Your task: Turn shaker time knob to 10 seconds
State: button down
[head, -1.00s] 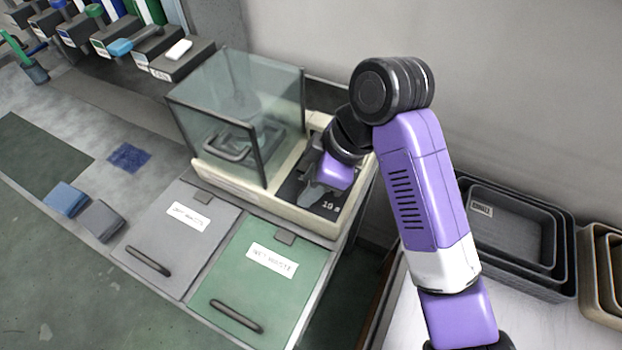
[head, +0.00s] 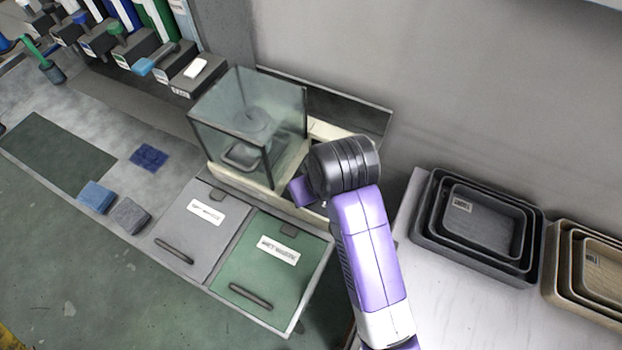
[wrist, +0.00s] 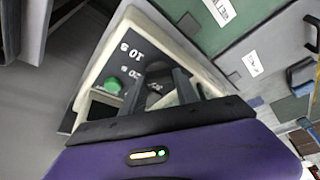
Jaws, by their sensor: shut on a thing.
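The shaker has a clear box-like cover (head: 250,115) on a cream base (head: 225,178); my arm hides its control panel in the head view. In the wrist view the dark panel (wrist: 152,50) shows a white "10 s" label, with another, partly hidden marking below it. My gripper (wrist: 166,74) is over this panel, its dark fingers shut on the time knob (wrist: 154,88). The knob is mostly hidden between the fingers, and I cannot tell where it points. A green button (wrist: 113,85) is left of the fingers. In the head view my fingers are hidden.
A grey panel (head: 190,235) and a green panel (head: 265,285), both with handles and labels, lie in front of the shaker. Nested dark trays (head: 430,215) and tan trays (head: 562,265) stand at right. A wall rises close behind.

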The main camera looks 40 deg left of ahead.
jog(key=m+p, duration=0.1)
jog(key=m, duration=0.1)
jog(key=m+t+h+p, duration=0.1)
jog(key=m, duration=0.1)
jog(key=shift+s+a+r+m+t, duration=0.1)
jog(key=shift+s+a+m+t, duration=0.05)
jog(key=shift+m+t, duration=0.15)
jog(key=m+h, duration=0.1)
jog(key=m, duration=0.2)
jog(key=m+t+h, duration=0.1)
jog(key=m, duration=0.1)
jog(key=shift+a+m, duration=0.1)
jog(key=shift+m, duration=0.6)
jog(key=c, duration=0.9)
grip_release()
jog(key=shift+s, duration=0.1)
jog(key=shift+b+v, duration=0.7)
jog(key=shift+v, duration=3.15)
